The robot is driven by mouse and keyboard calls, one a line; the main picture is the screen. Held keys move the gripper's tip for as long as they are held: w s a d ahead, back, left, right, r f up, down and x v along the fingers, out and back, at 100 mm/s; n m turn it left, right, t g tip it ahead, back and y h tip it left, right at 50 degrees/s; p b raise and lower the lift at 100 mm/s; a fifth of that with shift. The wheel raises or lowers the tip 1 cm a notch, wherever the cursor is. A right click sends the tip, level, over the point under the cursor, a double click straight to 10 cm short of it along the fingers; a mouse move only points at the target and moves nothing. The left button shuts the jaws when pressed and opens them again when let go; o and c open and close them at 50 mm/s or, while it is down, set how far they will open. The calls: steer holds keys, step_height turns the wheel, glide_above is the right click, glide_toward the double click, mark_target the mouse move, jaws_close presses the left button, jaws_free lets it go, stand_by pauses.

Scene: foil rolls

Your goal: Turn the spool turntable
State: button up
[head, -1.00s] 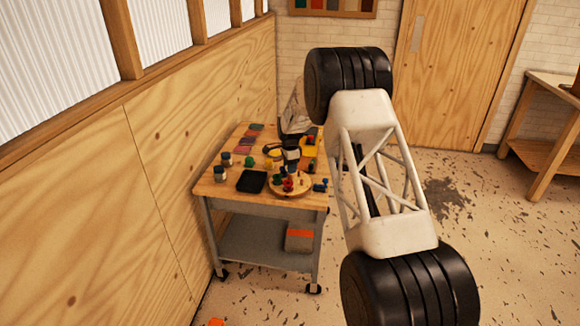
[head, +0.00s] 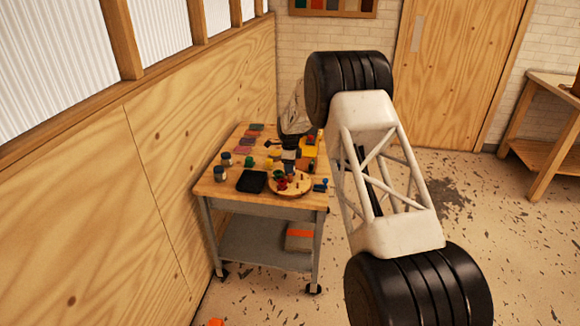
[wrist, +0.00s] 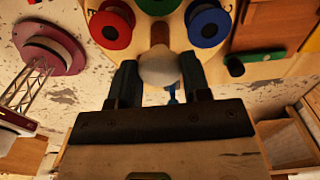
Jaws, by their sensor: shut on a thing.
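The spool turntable (head: 292,192) is a round wooden disc at the front right of the wooden table. It carries a red spool (head: 283,184) and a green spool (head: 278,174). In the wrist view the turntable (wrist: 143,38) shows a red spool (wrist: 110,27), a blue spool (wrist: 208,27) and part of a green one (wrist: 157,4). My gripper (wrist: 160,75) is shut on a rounded pale knob (wrist: 159,66) at the disc's edge, with one finger on each side. In the head view my gripper (head: 289,163) is small over the turntable, and its grip is unclear.
A black tray (head: 251,181) lies left of the turntable, with jars (head: 220,173) beyond it at the table's left edge. Coloured flat pieces (head: 246,142) lie at the back. A plywood wall (head: 150,170) stands close on the left. Small items lie at the right edge.

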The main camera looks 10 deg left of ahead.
steer(key=shift+m, duration=5.9)
steer(key=o, duration=1.3)
steer(key=shift+r, duration=0.1)
steer(key=shift+r, duration=3.85)
steer(key=shift+c, duration=0.4)
